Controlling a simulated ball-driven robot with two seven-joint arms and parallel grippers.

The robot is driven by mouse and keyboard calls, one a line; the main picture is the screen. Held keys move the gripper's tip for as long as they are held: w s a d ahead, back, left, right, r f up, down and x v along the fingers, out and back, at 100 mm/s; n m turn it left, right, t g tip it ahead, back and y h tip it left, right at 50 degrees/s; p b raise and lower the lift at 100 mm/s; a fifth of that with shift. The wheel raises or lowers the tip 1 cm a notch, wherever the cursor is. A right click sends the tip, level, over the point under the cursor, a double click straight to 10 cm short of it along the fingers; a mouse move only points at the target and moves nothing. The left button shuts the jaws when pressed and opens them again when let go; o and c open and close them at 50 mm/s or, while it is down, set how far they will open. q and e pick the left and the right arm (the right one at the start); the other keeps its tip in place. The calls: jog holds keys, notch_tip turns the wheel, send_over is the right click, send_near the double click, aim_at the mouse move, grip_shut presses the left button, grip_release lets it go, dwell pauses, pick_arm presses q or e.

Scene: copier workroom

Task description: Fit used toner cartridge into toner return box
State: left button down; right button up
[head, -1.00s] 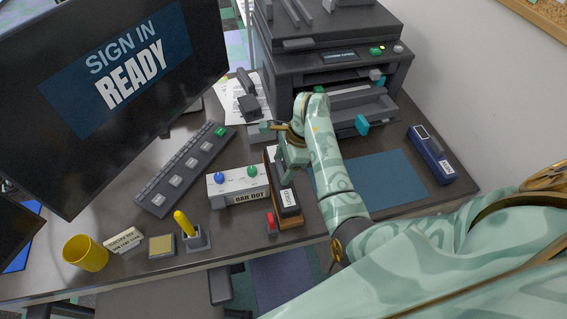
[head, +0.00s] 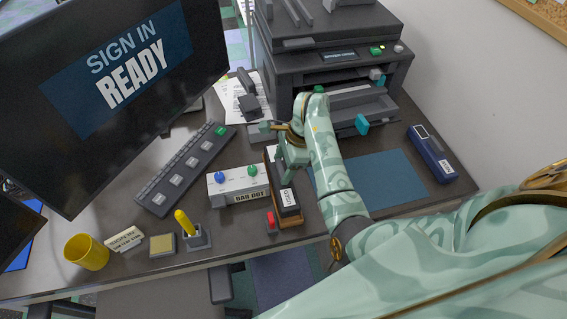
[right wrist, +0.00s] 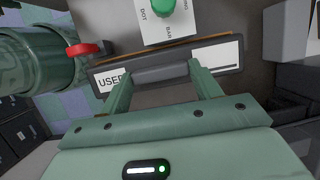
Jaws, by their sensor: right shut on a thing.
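The used toner cartridge (head: 287,199) is a dark grey bar with a white label. In the right wrist view the cartridge (right wrist: 222,57) shows the word USED. My right gripper (head: 289,172) is shut on its grey grip, and both fingers show in the right wrist view (right wrist: 160,78). The brown toner return box (head: 291,223) lies around and under the cartridge, its edges showing at the left side and near end. I cannot tell how deep the cartridge sits in it. My forearm hides part of the right side. My left gripper is not in view.
A white button box (head: 236,187) stands close left of the return box, and a red-topped block (head: 271,222) by its near left corner. A copier (head: 335,70) with an open drawer stands behind. A blue mat (head: 385,178) and dark blue cartridge (head: 432,155) lie right.

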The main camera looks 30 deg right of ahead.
aim_at(284, 172)
jog(key=shift+f+b, duration=1.05)
jog(key=shift+f, duration=0.75)
jog(key=o, duration=1.4)
jog(key=shift+c, duration=0.2)
jog(key=p+v, duration=0.6)
jog(key=v, duration=1)
jog(key=shift+s+d, duration=0.1)
jog(key=shift+d, duration=0.05)
